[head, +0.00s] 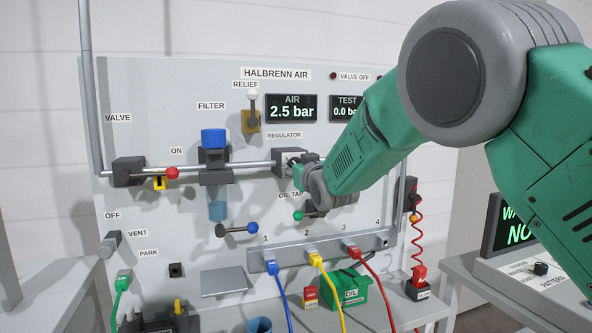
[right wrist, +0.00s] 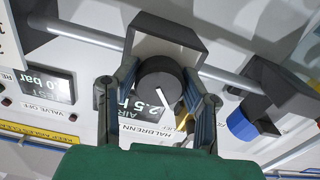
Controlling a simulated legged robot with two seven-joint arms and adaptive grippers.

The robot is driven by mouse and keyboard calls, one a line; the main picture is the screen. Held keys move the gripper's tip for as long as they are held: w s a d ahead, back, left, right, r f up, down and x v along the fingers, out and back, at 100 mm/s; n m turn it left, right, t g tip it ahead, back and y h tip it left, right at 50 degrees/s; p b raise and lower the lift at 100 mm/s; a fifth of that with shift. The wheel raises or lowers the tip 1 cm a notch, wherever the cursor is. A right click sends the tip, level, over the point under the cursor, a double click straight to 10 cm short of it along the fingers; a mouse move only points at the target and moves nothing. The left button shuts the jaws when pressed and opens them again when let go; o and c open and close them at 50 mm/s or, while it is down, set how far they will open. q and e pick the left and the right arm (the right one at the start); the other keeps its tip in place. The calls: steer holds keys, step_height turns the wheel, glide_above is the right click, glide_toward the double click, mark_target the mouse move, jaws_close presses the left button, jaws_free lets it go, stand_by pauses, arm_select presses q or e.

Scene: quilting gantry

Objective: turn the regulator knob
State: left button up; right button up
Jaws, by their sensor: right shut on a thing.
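The regulator is a dark block (head: 283,159) on the pipe of the grey panel, under the REGULATOR label. In the right wrist view its round black knob (right wrist: 158,76) carries a white pointer line and sits in front of the dark block (right wrist: 172,35). My right gripper (right wrist: 158,92) has a finger on each side of the knob and is shut on it. In the head view the right gripper (head: 298,176) is at the regulator and mostly hides the knob. The air display (head: 291,108) reads 2.5 bar. My left gripper is in neither view.
The filter (head: 214,140) with its blue cap and the valve's red-tipped handle (head: 171,173) are left of the regulator. The test display (head: 345,109) shows 0.0 bar. Below are the oil tap's green-tipped handle (head: 299,215) and a manifold (head: 258,262) with coloured hoses.

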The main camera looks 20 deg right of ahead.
steer(key=shift+f+n, duration=0.25)
steer(key=shift+n, duration=1.05)
steer(key=o, duration=1)
steer(key=shift+o, duration=0.7)
steer(key=shift+a+r, duration=0.1)
steer(key=shift+s+r, duration=0.1)
steer(key=shift+s, duration=0.1)
steer(key=s, duration=1.1)
steer(key=shift+s+d, duration=0.2)
steer(key=shift+s, duration=0.05)
